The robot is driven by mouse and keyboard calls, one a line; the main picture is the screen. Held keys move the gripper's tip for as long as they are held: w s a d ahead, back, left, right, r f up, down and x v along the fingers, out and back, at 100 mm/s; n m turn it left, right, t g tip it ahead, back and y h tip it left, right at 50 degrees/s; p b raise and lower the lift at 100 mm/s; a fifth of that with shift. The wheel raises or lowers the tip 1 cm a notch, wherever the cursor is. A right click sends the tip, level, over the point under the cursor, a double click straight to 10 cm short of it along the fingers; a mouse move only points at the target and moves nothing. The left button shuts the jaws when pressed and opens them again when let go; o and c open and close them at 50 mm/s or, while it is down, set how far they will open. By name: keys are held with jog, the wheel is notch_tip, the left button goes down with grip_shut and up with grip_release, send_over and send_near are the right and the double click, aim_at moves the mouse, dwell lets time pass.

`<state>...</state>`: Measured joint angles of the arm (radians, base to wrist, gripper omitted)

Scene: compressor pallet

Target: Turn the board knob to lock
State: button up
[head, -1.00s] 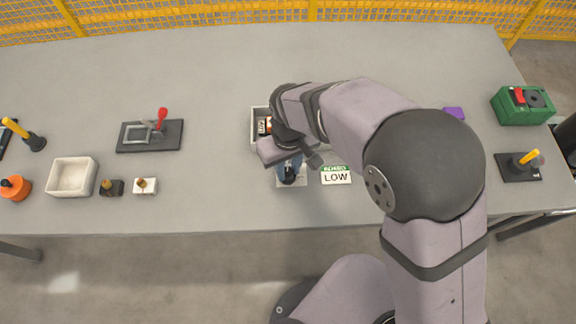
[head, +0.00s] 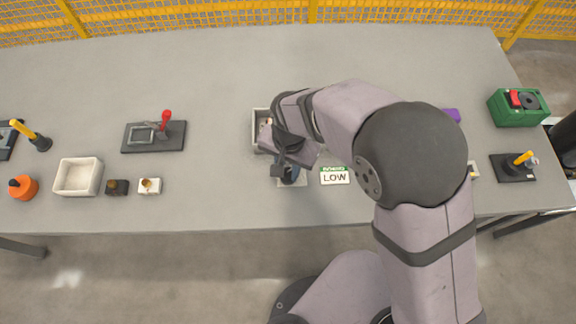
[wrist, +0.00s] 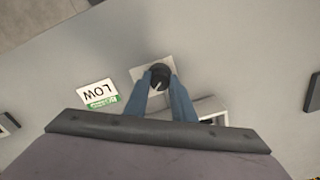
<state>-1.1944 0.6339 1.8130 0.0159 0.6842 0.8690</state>
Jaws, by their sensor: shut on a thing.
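The board knob (wrist: 160,72) is a round black knob with a light pointer line, set on a pale square plate (wrist: 139,73). My gripper (wrist: 161,84) has its two blue fingers on either side of the knob, shut on it. In the head view my gripper (head: 291,177) reaches down over the plate (head: 303,183), and the knob is mostly hidden by my fingers and wrist. A card reading LOW (wrist: 97,93) lies beside the plate; it also shows in the head view (head: 335,176). I cannot read any lock mark on the plate.
A grey open box (head: 258,131) stands just behind the plate, partly hidden by my wrist. A clamp with a red handle (head: 154,136), a white tray (head: 78,176) and small fittings lie left. A green box (head: 518,107) and a yellow-handled lever (head: 514,168) stand right.

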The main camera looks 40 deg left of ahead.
aim_at(288, 172)
jog(key=m, duration=0.3)
jog(key=shift+m+p, duration=0.3)
jog(key=shift+m, duration=1.8)
jog(key=o, duration=1.1)
jog(key=shift+c, duration=0.2)
jog(key=shift+r+b, duration=0.55)
jog(key=shift+r, duration=3.15)
